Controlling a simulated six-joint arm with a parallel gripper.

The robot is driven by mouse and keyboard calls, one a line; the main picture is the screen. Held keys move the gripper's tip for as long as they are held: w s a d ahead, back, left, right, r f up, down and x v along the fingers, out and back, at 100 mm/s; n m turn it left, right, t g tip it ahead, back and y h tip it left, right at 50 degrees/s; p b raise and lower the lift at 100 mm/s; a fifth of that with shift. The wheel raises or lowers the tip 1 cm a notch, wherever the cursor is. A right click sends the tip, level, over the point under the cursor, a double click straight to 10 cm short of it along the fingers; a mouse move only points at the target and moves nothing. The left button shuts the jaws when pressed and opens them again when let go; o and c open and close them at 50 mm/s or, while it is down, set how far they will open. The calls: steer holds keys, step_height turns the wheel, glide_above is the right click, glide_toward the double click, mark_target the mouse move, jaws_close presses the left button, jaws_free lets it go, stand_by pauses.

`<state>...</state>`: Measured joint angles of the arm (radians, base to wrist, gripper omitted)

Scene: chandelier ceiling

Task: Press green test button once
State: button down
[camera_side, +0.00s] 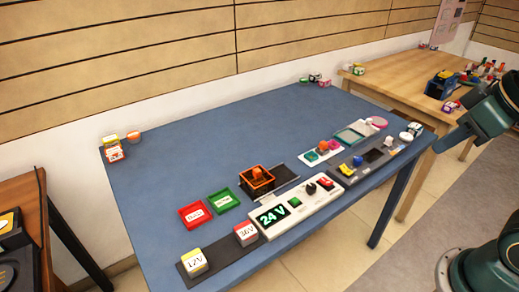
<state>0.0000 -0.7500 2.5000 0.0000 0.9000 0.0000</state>
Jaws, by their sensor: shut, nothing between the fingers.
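A white test panel (296,213) lies near the front edge of the blue table. Its display (272,215) reads "24 V" in green. My gripper (441,145) is at the right, just beyond the table's right edge, well apart from the panel. It is shut and holds nothing.
Blocks marked 12V (194,262) and 30V (246,234) sit on a dark strip left of the panel. Red (195,215) and green (223,200) trays and an orange box (257,181) lie behind. A grey strip (372,162) with small parts is at right.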

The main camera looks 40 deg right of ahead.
stand_by(0.3)
steer(key=m+t+y, duration=0.2)
steer(key=y, duration=0.3)
glide_above(299, 201)
step_height(299, 201, down, 18)
steer(key=shift+f, duration=0.1)
stand_by(0.5)
steer(key=shift+f, duration=4.3)
